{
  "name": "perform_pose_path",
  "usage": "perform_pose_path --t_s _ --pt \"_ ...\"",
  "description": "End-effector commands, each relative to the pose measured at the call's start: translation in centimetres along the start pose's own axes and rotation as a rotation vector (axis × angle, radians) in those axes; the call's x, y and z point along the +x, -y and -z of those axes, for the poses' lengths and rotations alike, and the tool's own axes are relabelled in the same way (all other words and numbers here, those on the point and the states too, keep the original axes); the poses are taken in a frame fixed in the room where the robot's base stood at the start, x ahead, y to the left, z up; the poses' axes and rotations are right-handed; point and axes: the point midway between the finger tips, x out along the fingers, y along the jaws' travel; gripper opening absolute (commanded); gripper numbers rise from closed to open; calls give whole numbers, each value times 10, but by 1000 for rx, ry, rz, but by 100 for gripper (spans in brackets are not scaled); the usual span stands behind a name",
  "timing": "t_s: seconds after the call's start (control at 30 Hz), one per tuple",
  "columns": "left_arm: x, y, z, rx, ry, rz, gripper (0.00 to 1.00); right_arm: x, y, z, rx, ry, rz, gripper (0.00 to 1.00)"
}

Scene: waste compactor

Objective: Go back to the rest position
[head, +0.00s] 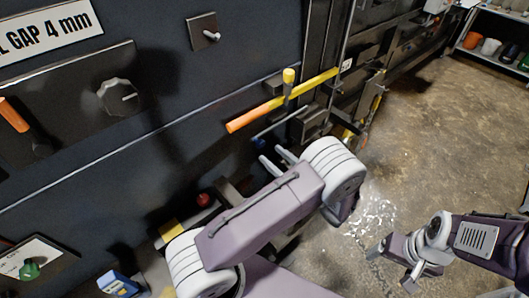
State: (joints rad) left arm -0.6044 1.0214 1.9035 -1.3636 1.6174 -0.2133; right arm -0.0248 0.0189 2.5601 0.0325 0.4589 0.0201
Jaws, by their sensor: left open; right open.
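My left arm crosses the lower middle of the head view. Its gripper, two pale prongs (271,154), shows beyond the arm near the dark machine front, with nothing seen between the prongs. The arm hides part of this gripper. My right gripper (389,270) is at the lower right, open and empty over the concrete floor.
The dark machine panel (200,125) fills the left. A red knob (204,200) is near my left arm. Concrete floor (440,130) is clear at right.

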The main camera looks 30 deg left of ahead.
Motion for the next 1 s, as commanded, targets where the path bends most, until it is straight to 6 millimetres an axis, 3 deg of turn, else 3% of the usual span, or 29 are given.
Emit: perform_pose_path --t_s 0.1,0.23,0.73,0.83,0.9,0.97,1.0 --pt "-21 1 4 -2 -1 3 49 11 0 -1 0 0 0 82" --pt "-32 1 1 1 0 0 49 13 0 -1 0 0 0 82" --pt "-32 0 0 2 0 -5 49 12 0 -1 0 0 0 82" --pt "-12 -5 -5 -36 -10 -66 49 18 0 -2 0 0 0 82" --pt "16 -16 -28 -119 -29 -154 49 24 0 -2 0 0 0 82" --pt "41 -49 -46 -182 -60 -284 49 30 -1 -3 0 0 0 82" --pt "54 -80 -48 -230 -117 -394 49 34 -1 -3 0 0 0 82"
